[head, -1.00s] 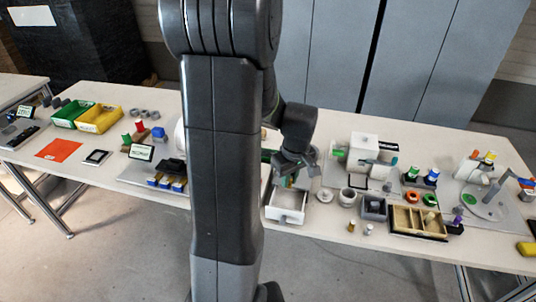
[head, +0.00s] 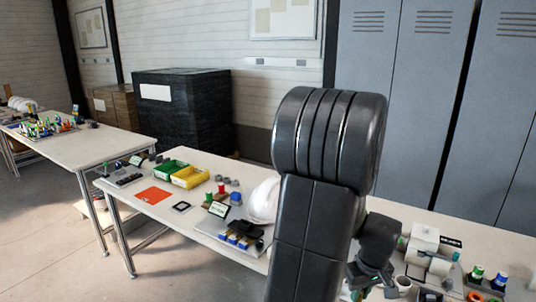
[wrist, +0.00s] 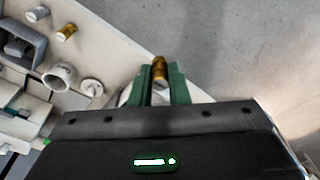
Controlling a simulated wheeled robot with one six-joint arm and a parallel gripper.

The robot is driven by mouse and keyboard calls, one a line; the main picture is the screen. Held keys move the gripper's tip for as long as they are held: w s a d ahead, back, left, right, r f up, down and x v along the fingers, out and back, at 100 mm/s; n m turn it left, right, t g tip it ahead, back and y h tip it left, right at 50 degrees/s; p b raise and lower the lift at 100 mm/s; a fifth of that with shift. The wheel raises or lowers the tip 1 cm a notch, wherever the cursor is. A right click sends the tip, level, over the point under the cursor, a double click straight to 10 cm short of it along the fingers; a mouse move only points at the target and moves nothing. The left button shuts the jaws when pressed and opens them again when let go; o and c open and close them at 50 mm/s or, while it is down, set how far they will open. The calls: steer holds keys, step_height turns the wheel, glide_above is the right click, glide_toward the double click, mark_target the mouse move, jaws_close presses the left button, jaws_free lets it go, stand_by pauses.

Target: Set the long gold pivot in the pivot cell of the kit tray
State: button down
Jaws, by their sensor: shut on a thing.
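In the wrist view, a gold pivot (wrist: 160,70) stands between the green fingers of my gripper (wrist: 160,84), which is shut on it. Its far end sticks out past the fingertips, over the pale floor beyond the table edge. In the head view, my gripper (head: 373,284) is low at the bottom, right of my column, and the pivot in it cannot be made out. I cannot make out the kit tray or its pivot cell in the current views.
Another small gold piece (wrist: 66,32) and a silver-topped one (wrist: 38,14) stand near the table edge. A white ring-shaped cup (wrist: 60,76) and a white disc (wrist: 92,87) are nearby. Green (head: 168,168) and yellow (head: 189,177) bins, an orange sheet (head: 153,195) and a second table (head: 90,148) lie left.

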steer(key=shift+a+f, duration=0.15)
steer(key=shift+a, duration=0.1)
steer(key=w+a+f+m, duration=0.1)
steer(key=w+a+f, duration=0.6)
steer(key=a, duration=0.4)
steer(key=w+a+f+m, duration=0.1)
steer(key=w+a+f, duration=0.6)
steer(key=a, duration=0.5)
steer(key=shift+w+m, duration=0.35)
steer(key=shift+m, duration=0.05)
steer(key=shift+s+f, duration=0.1)
